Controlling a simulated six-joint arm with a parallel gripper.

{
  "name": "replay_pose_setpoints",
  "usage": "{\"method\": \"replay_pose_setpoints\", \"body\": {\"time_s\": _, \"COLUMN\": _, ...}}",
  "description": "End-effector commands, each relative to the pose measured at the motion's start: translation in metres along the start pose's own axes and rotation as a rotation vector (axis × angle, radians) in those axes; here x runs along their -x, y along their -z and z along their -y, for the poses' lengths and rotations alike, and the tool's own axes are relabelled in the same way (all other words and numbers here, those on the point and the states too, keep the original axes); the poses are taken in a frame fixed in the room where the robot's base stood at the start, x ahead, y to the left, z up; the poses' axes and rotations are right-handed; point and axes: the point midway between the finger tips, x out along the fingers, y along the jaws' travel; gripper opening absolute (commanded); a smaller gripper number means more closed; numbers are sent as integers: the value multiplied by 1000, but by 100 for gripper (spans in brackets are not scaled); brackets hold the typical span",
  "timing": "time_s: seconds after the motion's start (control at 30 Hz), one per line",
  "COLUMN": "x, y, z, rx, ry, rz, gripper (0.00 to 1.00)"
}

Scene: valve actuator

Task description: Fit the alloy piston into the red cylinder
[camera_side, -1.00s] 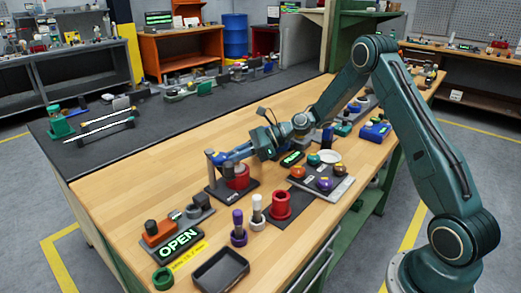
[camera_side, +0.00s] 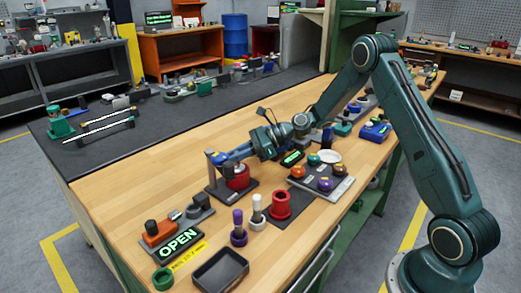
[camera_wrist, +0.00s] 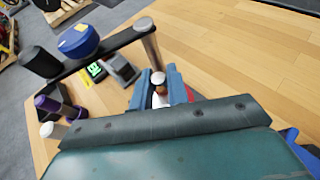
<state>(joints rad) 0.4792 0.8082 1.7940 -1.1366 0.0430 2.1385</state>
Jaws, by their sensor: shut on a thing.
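A red cylinder (camera_side: 237,182) stands on a dark base (camera_side: 222,194) with a grey post, in the side view. My gripper (camera_side: 236,163) is low over this cylinder, its blue fingers hiding part of its top. In the wrist view, my gripper (camera_wrist: 160,92) is shut on a small pale-topped piece (camera_wrist: 158,78), probably the alloy piston. Red shows around and below that piece. I cannot tell how deep it sits in the cylinder. A second red cylinder (camera_side: 281,206) stands on a dark plate in front.
A purple piston (camera_side: 238,229) and a white one (camera_side: 257,212) stand in front. A dark tray (camera_side: 219,271) and a lit OPEN sign (camera_side: 178,244) are near the front edge. In the wrist view, a dark bar with a blue knob (camera_wrist: 78,40) is close by.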

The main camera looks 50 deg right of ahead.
Motion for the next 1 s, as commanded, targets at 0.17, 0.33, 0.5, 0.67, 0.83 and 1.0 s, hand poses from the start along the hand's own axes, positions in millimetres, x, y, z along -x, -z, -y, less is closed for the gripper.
{"method": "replay_pose_setpoints", "body": {"time_s": 0.17, "x": 0, "y": 0, "z": -1, "rx": -1, "ry": -2, "rz": 1, "gripper": 0}}
{"method": "replay_pose_setpoints", "body": {"time_s": 0.33, "x": -1, "y": 1, "z": -1, "rx": -1, "ry": -3, "rz": 0, "gripper": 0}}
{"method": "replay_pose_setpoints", "body": {"time_s": 0.5, "x": -2, "y": 4, "z": -1, "rx": -2, "ry": -3, "rz": 0, "gripper": 0}}
{"method": "replay_pose_setpoints", "body": {"time_s": 0.67, "x": -2, "y": 5, "z": -1, "rx": -2, "ry": -3, "rz": 0, "gripper": 0}}
{"method": "replay_pose_setpoints", "body": {"time_s": 0.83, "x": -2, "y": 3, "z": -1, "rx": -3, "ry": -3, "rz": -1, "gripper": 0}}
{"method": "replay_pose_setpoints", "body": {"time_s": 1.0, "x": 0, "y": 0, "z": -1, "rx": -3, "ry": -3, "rz": 0, "gripper": 0}}
